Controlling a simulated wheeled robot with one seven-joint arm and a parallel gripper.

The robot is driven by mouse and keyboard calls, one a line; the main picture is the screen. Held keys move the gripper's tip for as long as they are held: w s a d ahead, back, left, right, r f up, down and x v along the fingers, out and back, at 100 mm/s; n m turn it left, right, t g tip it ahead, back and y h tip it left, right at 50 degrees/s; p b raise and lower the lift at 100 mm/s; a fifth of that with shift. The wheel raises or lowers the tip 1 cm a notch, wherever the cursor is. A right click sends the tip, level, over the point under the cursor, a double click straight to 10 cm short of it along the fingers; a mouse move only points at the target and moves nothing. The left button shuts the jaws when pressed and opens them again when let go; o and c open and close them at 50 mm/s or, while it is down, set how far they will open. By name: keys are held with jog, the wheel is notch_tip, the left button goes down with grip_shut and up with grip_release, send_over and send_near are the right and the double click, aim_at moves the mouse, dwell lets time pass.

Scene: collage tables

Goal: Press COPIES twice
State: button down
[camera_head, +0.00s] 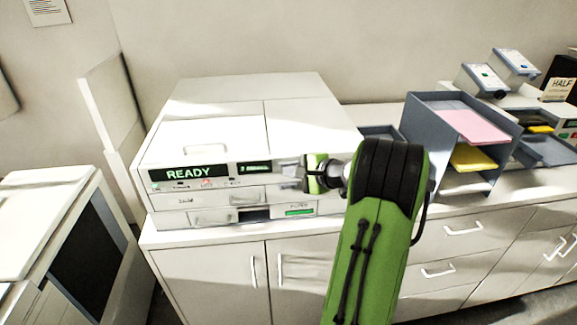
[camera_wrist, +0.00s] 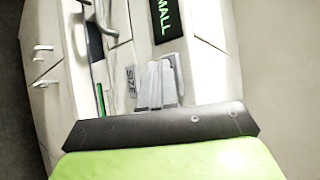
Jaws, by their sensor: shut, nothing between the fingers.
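A white copier (camera_head: 300,112) stands on the counter. Its front has a lit READY display (camera_head: 188,174) and a smaller lit display (camera_head: 254,168) to the right. Tiny labels sit under the READY display, too small to read surely; I cannot tell which marks COPIES. My gripper (camera_head: 284,172) is shut and empty at the right part of the copier's front. In the wrist view, the closed fingertips (camera_wrist: 160,65) are beside a pale grey button (camera_wrist: 175,72), near a label that seems to read SIZE (camera_wrist: 131,80) and a display ending in MALL (camera_wrist: 165,20). Contact cannot be told.
A blue-grey shelf tray (camera_head: 412,118) with pink and yellow paper stands right of the copier. Below the controls are a drawer handle (camera_head: 212,217) and a dark slot. White cabinets (camera_head: 215,285) lie under the counter. Another white machine (camera_head: 35,220) stands at left.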

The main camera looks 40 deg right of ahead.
jog(key=shift+w+d, duration=0.1)
jog(key=shift+w, duration=0.1)
jog(key=shift+s, duration=0.1)
dwell(0.4)
jog(key=shift+s+a, duration=0.5)
jog(key=shift+s, duration=0.15)
jog(key=s+a, duration=0.1)
jog(key=s+a+b, duration=0.1)
jog(key=s+b, duration=0.1)
jog(key=s, duration=0.1)
jog(key=shift+s+a, duration=0.1)
jog(key=shift+a, duration=0.3)
dwell(0.5)
